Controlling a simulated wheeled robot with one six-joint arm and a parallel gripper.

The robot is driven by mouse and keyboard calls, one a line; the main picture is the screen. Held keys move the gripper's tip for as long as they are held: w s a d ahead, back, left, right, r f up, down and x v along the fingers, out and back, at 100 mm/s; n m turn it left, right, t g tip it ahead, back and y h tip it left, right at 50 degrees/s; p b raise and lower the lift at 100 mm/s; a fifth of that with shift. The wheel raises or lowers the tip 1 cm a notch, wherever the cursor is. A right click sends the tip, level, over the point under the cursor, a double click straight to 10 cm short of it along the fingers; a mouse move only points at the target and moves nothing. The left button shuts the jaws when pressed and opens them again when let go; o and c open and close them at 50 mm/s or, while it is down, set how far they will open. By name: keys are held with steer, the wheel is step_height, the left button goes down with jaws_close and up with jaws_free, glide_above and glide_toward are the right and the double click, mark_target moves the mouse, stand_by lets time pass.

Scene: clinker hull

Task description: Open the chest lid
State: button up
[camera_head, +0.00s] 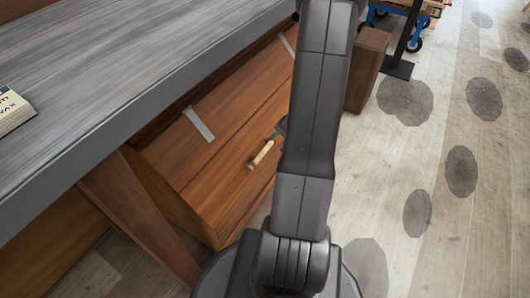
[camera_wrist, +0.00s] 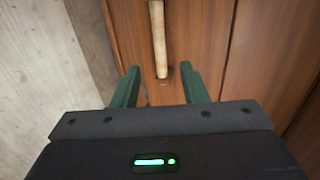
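The wooden chest (camera_head: 235,125) stands under the workbench, its lid shut. Grey metal straps (camera_head: 198,124) lie across its top. A pale rod-like handle (camera_head: 262,153) is on its front face, and it also shows in the wrist view (camera_wrist: 158,35). In the wrist view, my gripper (camera_wrist: 160,68) is open, with one green finger on each side of the handle's near end. I see gaps between the fingers and the handle. In the head view my arm hides most of my gripper and part of the chest front.
The grey workbench top (camera_head: 110,70) overhangs the chest, with a small box (camera_head: 12,108) on its left edge. A slanting wooden leg (camera_head: 135,205) stands in front. A brown wooden block (camera_head: 367,70) is at the chest's far end. The plank floor (camera_head: 440,200) on the right is clear.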

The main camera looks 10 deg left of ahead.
mark_target(264, 152)
steer(key=b+x, duration=0.2)
steer(key=x, duration=0.7)
steer(key=shift+a+f+b, duration=0.1)
steer(key=shift+f+b, duration=0.15)
steer(key=shift+b, duration=0.05)
jaws_close()
